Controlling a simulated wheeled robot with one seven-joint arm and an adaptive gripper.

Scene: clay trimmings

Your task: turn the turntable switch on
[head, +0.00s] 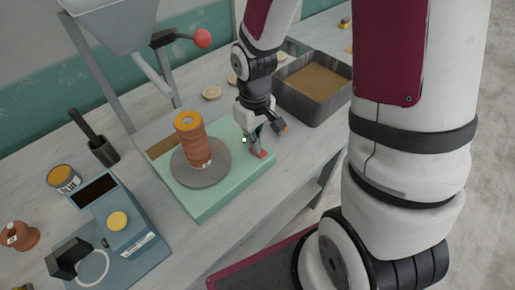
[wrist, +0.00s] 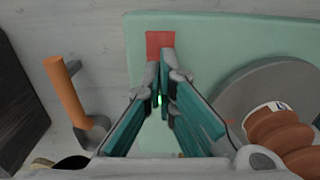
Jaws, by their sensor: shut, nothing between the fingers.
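The turntable is a pale green slab (head: 215,195) with a grey disc (head: 218,172); the slab (wrist: 225,30) and disc (wrist: 240,95) also show in the wrist view. A ribbed orange-brown clay piece (head: 194,145) stands on the disc. The red switch (head: 262,154) is near the slab's edge and shows in the wrist view (wrist: 160,40). My gripper (head: 257,149) is shut and empty, pointing down at the switch. In the wrist view its fingertips (wrist: 164,60) overlap the switch's near edge; I cannot tell whether they touch. A small bright green spot (wrist: 159,100) shows between the fingers.
An orange-handled tool (wrist: 64,88) lies just beside the slab. A grey bin (head: 312,88) of tan material stands behind my gripper.

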